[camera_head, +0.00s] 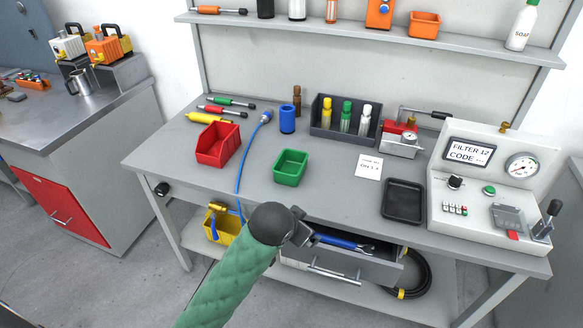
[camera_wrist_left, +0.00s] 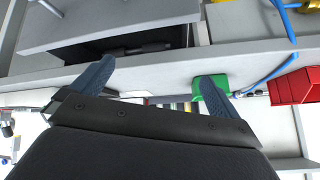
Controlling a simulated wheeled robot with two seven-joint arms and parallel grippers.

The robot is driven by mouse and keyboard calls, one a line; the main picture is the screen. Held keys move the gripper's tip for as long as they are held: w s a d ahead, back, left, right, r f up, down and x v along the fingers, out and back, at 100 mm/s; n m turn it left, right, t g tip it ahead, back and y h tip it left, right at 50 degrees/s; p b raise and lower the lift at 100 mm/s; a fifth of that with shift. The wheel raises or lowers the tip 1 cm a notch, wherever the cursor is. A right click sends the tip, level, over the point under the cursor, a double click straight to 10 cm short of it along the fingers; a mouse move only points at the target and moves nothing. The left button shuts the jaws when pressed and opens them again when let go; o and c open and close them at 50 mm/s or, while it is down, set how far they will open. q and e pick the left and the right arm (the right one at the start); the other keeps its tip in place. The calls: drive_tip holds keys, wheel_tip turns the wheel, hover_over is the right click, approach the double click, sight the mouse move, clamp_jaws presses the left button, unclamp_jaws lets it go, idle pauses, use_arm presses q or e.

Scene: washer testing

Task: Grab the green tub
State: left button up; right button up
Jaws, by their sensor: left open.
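The green tub (camera_head: 291,167) stands upright and looks empty on the grey workbench, right of the red bin. My left gripper (camera_head: 304,236) is in front of the bench's front edge, nearer to me than the tub and apart from it. My dark wrist joint partly hides it. In the left wrist view my gripper (camera_wrist_left: 153,85) has its two blue fingers spread with nothing between them. The green tub (camera_wrist_left: 220,84) shows there beyond the right finger, partly covered by it. My right gripper is in neither view.
A red bin (camera_head: 217,144), blue cylinder (camera_head: 287,119), dark bottle tray (camera_head: 318,127) and black tray (camera_head: 403,201) stand around the tub. A blue cable (camera_head: 243,163) runs between bin and tub. An open drawer (camera_head: 335,267) sticks out below the bench. Bench top before the tub is clear.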

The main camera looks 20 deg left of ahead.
use_arm(q)
drive_tip(key=w+r+m+t+p, duration=0.25)
drive_tip(key=w+r+m, duration=0.35)
drive_tip(key=w+r, duration=1.05)
drive_tip(key=m+g+y+p, duration=0.15)
drive_tip(key=m+g, duration=0.45)
drive_tip(key=m, duration=1.9)
hover_over(292, 169)
drive_tip(key=s, duration=0.3)
drive_tip(key=shift+h, duration=0.25)
drive_tip(key=shift+a+f+p, duration=0.1)
drive_tip(key=shift+f+p, duration=0.2)
drive_tip(key=shift+f, duration=6.75)
drive_tip(key=p+x, duration=0.2)
drive_tip(key=x, duration=0.1)
drive_tip(key=shift+w+f, duration=0.1)
drive_tip(key=shift+f, duration=0.3)
drive_tip(key=shift+x, duration=0.8)
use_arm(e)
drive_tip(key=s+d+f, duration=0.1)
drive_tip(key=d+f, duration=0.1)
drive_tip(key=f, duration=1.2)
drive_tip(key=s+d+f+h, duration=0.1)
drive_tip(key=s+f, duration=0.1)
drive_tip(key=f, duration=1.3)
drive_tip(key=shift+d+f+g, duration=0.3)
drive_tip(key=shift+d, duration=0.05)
